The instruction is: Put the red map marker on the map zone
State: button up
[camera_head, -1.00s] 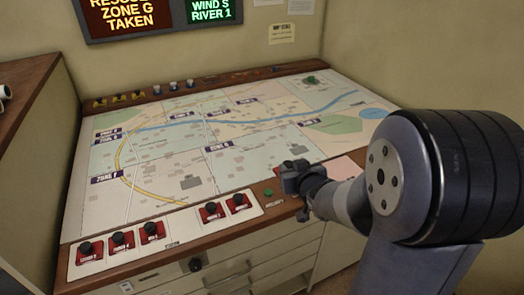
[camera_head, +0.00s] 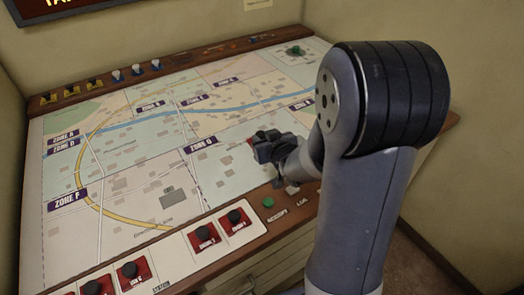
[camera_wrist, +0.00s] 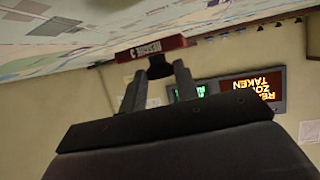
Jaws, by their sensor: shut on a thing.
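My gripper (camera_head: 262,148) is shut on the black knob of a red map marker (camera_wrist: 150,47) with a white label. In the wrist view the marker sits at the fingertips (camera_wrist: 160,75), close to the map surface; I cannot tell whether it touches. In the head view a sliver of its red shows at the gripper's left, and the rest is hidden. The map (camera_head: 130,190) lies on the console, split into pale zones with purple labels. The gripper is over the map's right part, right of the Zone G label (camera_head: 201,145).
Several red markers with black knobs, such as one (camera_head: 235,219), stand on white plates along the front edge. A green button (camera_head: 268,202) is beside them. Yellow and white pieces line the back ledge (camera_head: 180,60). A dark screen (camera_wrist: 252,90) hangs on the wall.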

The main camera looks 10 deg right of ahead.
jog(key=shift+f, duration=2.5)
jog(key=shift+s+f+b, duration=0.1)
jog(key=shift+f+b, duration=0.45)
jog(key=shift+b, duration=0.5)
jog(key=o, duration=0.7)
jog(key=shift+o, duration=1.4)
jog(key=shift+s+f, duration=0.1)
jog(key=shift+f, duration=0.1)
jog(key=shift+r, duration=0.1)
